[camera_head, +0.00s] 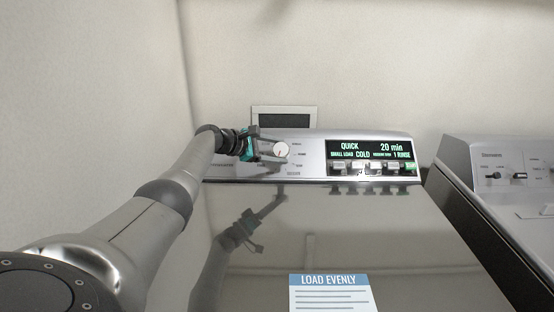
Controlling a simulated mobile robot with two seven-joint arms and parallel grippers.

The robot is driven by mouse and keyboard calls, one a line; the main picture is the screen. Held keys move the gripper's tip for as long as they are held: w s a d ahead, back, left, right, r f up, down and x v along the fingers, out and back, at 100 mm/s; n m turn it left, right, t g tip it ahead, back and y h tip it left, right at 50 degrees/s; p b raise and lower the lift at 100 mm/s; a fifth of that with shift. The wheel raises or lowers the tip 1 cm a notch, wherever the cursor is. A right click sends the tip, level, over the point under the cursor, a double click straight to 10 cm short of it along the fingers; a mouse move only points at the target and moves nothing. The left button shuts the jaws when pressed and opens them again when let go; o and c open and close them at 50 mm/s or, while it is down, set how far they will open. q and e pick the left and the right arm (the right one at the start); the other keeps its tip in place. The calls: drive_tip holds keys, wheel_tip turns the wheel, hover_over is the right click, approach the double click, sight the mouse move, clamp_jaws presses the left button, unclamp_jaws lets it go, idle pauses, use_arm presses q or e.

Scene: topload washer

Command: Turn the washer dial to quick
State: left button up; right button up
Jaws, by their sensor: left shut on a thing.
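The washer (400,244) has a dark glossy lid and a silver control panel at its back. The round white dial (281,150) sits at the left of the panel, with a small red mark on its face. The display (371,150) reads QUICK, 20 min, SMALL LOAD, COLD and 1 RINSE. My left gripper (272,150) reaches in from the left and is shut on the dial; its fingers partly hide the dial's left side. My right gripper is not in view.
Several push buttons (372,169) line the panel below the display. A label reading LOAD EVENLY (330,293) lies on the lid. A second machine (500,170) with its own controls stands at the right. A wall closes off the left and back.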

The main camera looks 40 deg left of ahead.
use_arm(q)
drive_tip(key=shift+m+b, duration=0.3)
drive_tip(key=shift+b, duration=0.25)
drive_tip(key=shift+g+h, duration=0.3)
drive_tip(key=shift+d, duration=0.1)
drive_tip(key=o, duration=1.4)
drive_tip(key=shift+r, duration=0.1)
drive_tip(key=shift+p+v, duration=0.65)
drive_tip(key=shift+v, duration=0.3)
drive_tip(key=shift+p+v, duration=1.3)
drive_tip(key=shift+v, duration=5.35)
